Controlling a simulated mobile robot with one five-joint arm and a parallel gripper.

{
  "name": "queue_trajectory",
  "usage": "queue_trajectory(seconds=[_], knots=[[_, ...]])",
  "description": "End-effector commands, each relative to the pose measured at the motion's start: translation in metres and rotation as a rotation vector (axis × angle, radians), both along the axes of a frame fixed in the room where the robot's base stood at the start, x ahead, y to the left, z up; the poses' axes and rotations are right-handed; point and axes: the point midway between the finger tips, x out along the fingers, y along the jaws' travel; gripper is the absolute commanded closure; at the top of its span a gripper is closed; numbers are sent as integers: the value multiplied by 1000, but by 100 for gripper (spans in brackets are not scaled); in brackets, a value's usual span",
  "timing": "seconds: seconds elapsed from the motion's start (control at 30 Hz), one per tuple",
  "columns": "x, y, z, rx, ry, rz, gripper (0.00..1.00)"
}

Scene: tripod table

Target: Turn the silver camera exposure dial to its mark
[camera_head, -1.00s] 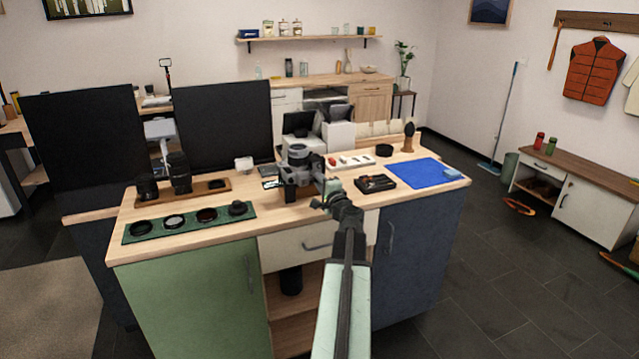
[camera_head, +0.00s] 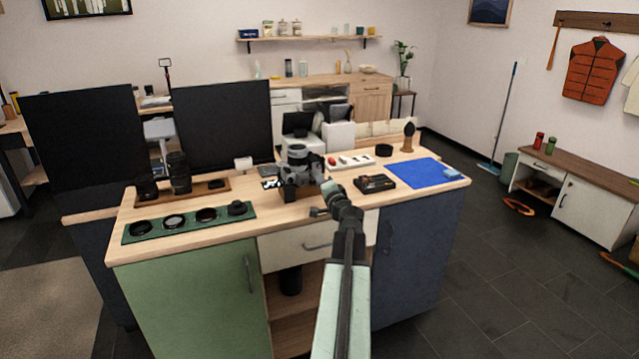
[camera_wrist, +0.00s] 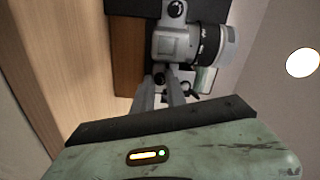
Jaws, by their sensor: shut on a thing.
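The silver-grey camera (camera_head: 297,166) stands on a dark mount on the wooden worktop. Its body (camera_wrist: 172,44) and ribbed lens (camera_wrist: 212,45) show close up in the wrist view. My gripper (camera_wrist: 164,78) is shut on a small dark, round dial (camera_wrist: 159,78) on the near side of the body. The fingers hide part of this dial, and I cannot make out its mark. Another knob (camera_wrist: 176,9) shows at the top of that view. In the head view my gripper (camera_head: 324,187) is at the camera's right side, partly hidden by my wrist.
A black tray (camera_head: 375,183) and a blue mat (camera_head: 425,172) lie right of the camera. A green mat (camera_head: 190,223) with several lens filters lies to the left. Two dark panels (camera_head: 222,120) stand behind. The worktop's front edge is close below my arm.

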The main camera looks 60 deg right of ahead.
Motion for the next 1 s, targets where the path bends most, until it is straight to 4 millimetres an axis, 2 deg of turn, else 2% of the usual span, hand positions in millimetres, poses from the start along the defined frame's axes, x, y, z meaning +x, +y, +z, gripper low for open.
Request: queue_trajectory(seconds=[0.13,0.17,0.23,0.53,0.67,1.0], knots=[[0,1,0,0,0,1,100],[0,1,0,0,0,1,81],[0,1,0,0,0,1,61],[0,1,0,1,0,1,61],[-6,6,0,1,-1,0,61],[-56,43,0,1,0,-1,61]])
